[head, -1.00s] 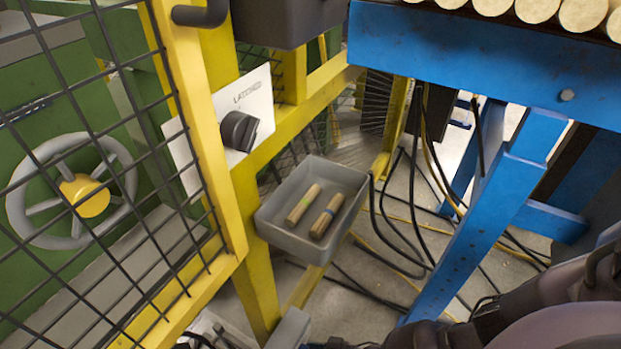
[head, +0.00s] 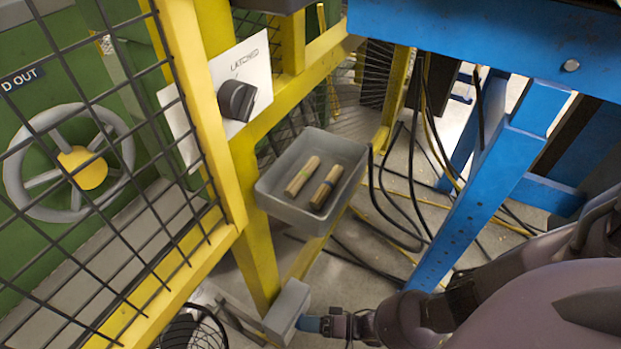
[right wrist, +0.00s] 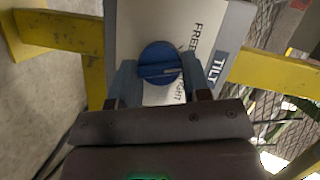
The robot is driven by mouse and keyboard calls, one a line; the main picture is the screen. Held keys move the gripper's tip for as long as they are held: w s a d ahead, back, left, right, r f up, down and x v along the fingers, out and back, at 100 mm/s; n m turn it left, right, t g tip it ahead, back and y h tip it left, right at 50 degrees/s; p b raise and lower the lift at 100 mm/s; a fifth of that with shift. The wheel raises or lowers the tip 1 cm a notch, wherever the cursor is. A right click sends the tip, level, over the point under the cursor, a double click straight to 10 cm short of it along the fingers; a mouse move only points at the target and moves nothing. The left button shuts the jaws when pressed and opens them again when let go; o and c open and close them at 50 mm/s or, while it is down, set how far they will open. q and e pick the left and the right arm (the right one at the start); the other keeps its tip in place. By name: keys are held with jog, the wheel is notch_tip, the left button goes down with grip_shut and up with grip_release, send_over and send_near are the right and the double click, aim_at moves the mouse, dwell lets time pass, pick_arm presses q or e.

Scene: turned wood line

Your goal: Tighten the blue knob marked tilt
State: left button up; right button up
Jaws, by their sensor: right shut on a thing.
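The blue knob (right wrist: 158,56) sits on a pale plate (right wrist: 138,20) in the right wrist view. The plate reads "TILT" on a grey strip, with "FREE" and a partly hidden "TIGHT" beside the knob. My right gripper (right wrist: 160,72) is shut on the knob, one finger on each side. In the head view my right gripper (head: 318,325) is at the grey box (head: 288,310) at the bottom, and the knob itself cannot be made out there. My left gripper is not in view.
A yellow frame with black mesh (head: 225,180) stands at the left, bearing a dark knob (head: 236,100) by "LATCHED". A grey tray (head: 285,211) holds two wooden pieces. Blue table legs (head: 480,190) and black cables (head: 390,200) lie to the right.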

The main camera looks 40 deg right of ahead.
jog(key=shift+f+m+y, duration=0.1)
jog(key=shift+m+y, duration=0.3)
jog(key=shift+m, duration=0.4)
jog(key=o, duration=0.9)
jog(key=v, duration=1)
jog(key=shift+s+d, duration=0.2)
jog(key=shift+s, duration=0.15)
